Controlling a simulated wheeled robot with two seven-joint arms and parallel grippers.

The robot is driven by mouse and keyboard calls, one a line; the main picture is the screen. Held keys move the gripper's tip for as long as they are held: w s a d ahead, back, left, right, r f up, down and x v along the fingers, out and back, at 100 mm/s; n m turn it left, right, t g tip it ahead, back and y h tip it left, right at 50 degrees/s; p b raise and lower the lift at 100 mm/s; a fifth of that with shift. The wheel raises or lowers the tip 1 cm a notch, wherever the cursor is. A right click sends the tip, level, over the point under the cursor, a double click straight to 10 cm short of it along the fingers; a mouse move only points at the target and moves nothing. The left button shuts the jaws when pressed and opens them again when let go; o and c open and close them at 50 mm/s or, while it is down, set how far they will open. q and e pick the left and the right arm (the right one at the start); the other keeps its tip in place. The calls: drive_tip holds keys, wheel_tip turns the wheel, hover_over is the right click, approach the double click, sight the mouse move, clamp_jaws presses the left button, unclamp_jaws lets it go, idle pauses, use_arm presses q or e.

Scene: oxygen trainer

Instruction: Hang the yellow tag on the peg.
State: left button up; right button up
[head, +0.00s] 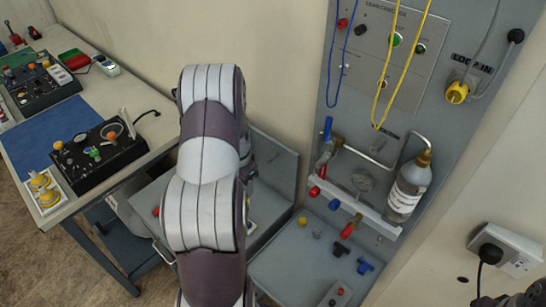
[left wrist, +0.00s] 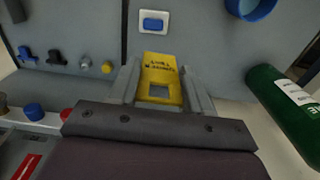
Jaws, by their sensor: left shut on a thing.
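The yellow tag (left wrist: 160,67) has dark printing and a square hole at its near end. It shows in the left wrist view between the grey fingers of my left gripper (left wrist: 162,86), which is shut on it. In the head view my own arm hides this gripper and the tag. I cannot tell which of the fittings in view is the peg.
A grey wall panel (head: 443,97) carries blue and yellow hanging cords and a white-labelled bottle (head: 408,187). Small coloured fittings lie on the grey shelf (head: 290,266) below. A green cylinder (left wrist: 283,112) is right of the gripper. A workbench (head: 118,90) stands left.

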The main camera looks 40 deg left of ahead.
sight(273, 159)
use_arm(q)
drive_tip(key=w+p, duration=0.1)
drive_tip(key=w, duration=0.3)
drive_tip(key=w+p, duration=0.1)
drive_tip(key=w, duration=0.3)
drive_tip(key=w+d+p, duration=0.1)
drive_tip(key=w, duration=0.4)
drive_tip(key=shift+w+d+r, duration=0.1)
drive_tip(key=shift+r, duration=0.1)
drive_tip(key=shift+f+p, duration=0.45)
drive_tip(key=shift+p, duration=0.25)
drive_tip(key=shift+f, duration=0.3)
drive_tip(key=shift+s+f+b, duration=0.2)
drive_tip(key=shift+f+b, duration=0.05)
drive_tip(key=shift+b, duration=0.25)
drive_tip(key=o, duration=1.1)
drive_tip(key=shift+w, duration=0.1)
